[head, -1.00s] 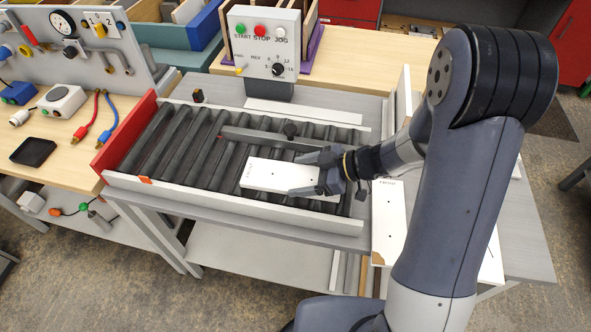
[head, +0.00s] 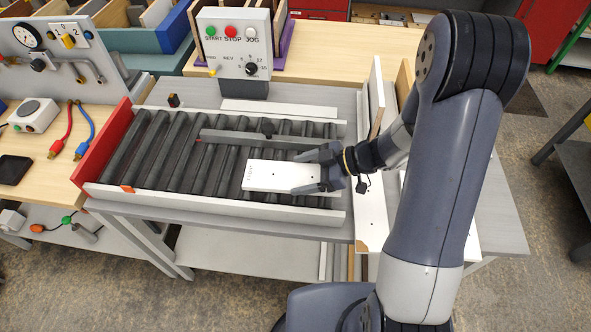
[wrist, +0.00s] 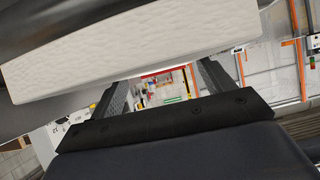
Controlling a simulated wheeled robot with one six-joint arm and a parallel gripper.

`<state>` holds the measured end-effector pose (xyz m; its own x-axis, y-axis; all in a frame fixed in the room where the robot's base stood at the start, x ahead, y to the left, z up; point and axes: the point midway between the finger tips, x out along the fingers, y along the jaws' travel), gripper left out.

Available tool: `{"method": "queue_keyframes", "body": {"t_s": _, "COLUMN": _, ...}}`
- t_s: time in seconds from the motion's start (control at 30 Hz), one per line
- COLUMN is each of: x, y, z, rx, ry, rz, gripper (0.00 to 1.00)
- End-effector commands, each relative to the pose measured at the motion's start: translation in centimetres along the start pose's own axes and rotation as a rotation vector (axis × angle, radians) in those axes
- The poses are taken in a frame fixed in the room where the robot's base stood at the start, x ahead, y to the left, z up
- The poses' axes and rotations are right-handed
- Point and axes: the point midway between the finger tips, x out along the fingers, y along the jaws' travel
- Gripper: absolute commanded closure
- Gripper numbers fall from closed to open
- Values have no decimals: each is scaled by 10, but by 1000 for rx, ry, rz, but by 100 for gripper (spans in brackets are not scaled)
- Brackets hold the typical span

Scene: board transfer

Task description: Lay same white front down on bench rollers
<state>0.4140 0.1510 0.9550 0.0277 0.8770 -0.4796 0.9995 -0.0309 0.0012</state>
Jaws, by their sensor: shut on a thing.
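The white front (head: 268,177) is a flat pale board with small dark marks on its face. It lies roughly level over the right half of the dark bench rollers (head: 150,150), between the long bar and the near white rail. I cannot tell whether it touches the rollers. My gripper (head: 322,172) is shut on its right end. In the wrist view the board's pale edge (wrist: 130,50) crosses the top, in front of the gripper fingers. The board's underside is hidden.
A grey bar (head: 235,139) with a black knob crosses the rollers behind the board. The near white rail (head: 220,204) and red end plate (head: 95,158) border the rollers. Another white board (head: 371,218) lies right of them. A control box (head: 234,45) stands behind.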

Motion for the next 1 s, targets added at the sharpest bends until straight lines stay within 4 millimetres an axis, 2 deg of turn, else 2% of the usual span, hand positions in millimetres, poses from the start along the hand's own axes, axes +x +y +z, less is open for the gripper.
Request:
{"method": "queue_keyframes", "body": {"t_s": 0.1, "x": -10, "y": 0, "z": 5, "rx": 3, "ry": -2, "rz": 1, "gripper": 50}}
{"method": "queue_keyframes", "body": {"t_s": 0.4, "x": -11, "y": 0, "z": 6, "rx": 2, "ry": -1, "rz": -1, "gripper": 50}}
{"method": "queue_keyframes", "body": {"t_s": 0.7, "x": -36, "y": 0, "z": 20, "rx": 3, "ry": -2, "rz": 1, "gripper": 50}}
{"method": "queue_keyframes", "body": {"t_s": 0.87, "x": -35, "y": -1, "z": 20, "rx": 1, "ry": -1, "rz": -1, "gripper": 50}}
{"method": "queue_keyframes", "body": {"t_s": 0.9, "x": -35, "y": -1, "z": 20, "rx": 1, "ry": -1, "rz": -1, "gripper": 22}}
{"method": "queue_keyframes", "body": {"t_s": 1.0, "x": -35, "y": -1, "z": 20, "rx": 1, "ry": -1, "rz": -1, "gripper": 13}}
